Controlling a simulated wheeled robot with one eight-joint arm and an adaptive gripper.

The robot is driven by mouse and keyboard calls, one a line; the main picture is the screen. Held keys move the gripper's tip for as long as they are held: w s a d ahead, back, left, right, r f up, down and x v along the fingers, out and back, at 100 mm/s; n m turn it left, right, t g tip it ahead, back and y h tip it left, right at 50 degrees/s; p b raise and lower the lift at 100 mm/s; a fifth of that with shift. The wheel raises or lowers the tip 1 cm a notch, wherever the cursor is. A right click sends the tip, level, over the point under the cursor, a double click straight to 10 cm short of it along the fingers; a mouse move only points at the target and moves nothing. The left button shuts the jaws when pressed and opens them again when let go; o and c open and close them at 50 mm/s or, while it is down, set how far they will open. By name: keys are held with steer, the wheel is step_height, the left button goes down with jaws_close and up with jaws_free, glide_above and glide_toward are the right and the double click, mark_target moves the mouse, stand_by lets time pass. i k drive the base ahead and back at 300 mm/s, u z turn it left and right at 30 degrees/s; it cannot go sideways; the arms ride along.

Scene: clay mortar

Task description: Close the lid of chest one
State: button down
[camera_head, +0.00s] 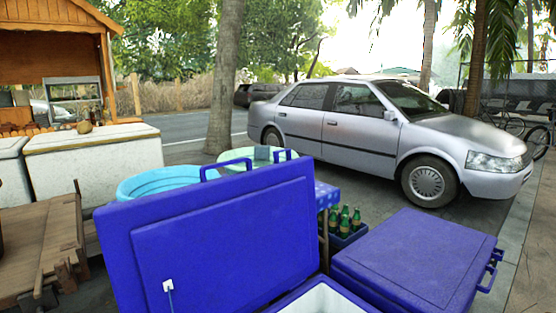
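A blue chest (328,298) stands at the bottom centre with its white inside partly showing. Its large blue lid (225,235) is raised and leans back, with the inner face toward me and a white latch (168,286) near its lower left. The lower part of this chest is cut off by the frame. A second blue chest (415,262) stands to the right with its lid down. Which of them is chest one cannot be told from the picture. My gripper is not in view.
Behind the raised lid are a light blue tub (165,182), a pale green round top (236,157) and a crate of green bottles (347,222). A wooden table (40,245) stands at left, a white freezer (95,160) behind it. A silver car (385,130) is parked beyond.

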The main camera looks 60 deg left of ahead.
mark_target(235, 242)
steer(key=i, duration=1.05)
steer(key=u, duration=2.85)
